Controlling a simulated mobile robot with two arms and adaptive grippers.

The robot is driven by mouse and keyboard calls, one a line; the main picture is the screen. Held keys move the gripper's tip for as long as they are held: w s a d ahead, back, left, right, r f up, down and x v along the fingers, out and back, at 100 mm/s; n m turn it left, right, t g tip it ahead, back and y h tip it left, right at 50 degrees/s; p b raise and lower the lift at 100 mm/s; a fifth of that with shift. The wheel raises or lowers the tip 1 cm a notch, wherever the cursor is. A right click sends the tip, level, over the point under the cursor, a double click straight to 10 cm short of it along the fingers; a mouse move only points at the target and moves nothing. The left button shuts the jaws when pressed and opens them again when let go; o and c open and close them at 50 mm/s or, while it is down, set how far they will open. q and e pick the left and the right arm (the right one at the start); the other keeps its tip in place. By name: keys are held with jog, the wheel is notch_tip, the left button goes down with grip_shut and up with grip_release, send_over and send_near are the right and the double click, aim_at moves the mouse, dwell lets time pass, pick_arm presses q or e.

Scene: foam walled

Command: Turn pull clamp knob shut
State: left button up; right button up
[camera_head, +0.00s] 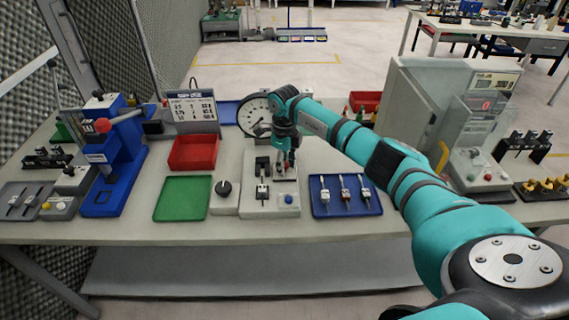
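A pull-test fixture with a pale base plate (258,211) stands at the middle of the table, below a round white dial gauge (252,114). It carries an upright dark and silver clamp part (262,190) and a blue button (289,198). A black round knob (223,188) sits on a small pale box to its left; I cannot tell whether this is the clamp knob. My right gripper (287,166) points down over the right rear of the fixture and hides that part. Whether its fingers touch or hold anything is too small to see. My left gripper is not in view.
A blue tray (320,208) with several small tools lies right of the fixture. A green tray (182,198) and a red bin (193,153) lie left. A blue press (112,160) stands farther left, a grey cabinet machine (405,98) at right. The table's front strip is clear.

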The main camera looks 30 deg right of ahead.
grip_shut()
jog(key=shift+m, duration=0.3)
jog(key=m, duration=1.2)
jog(key=shift+r, duration=0.1)
jog(key=m+p, duration=0.1)
jog(key=m, duration=0.4)
jog(key=shift+m, duration=0.3)
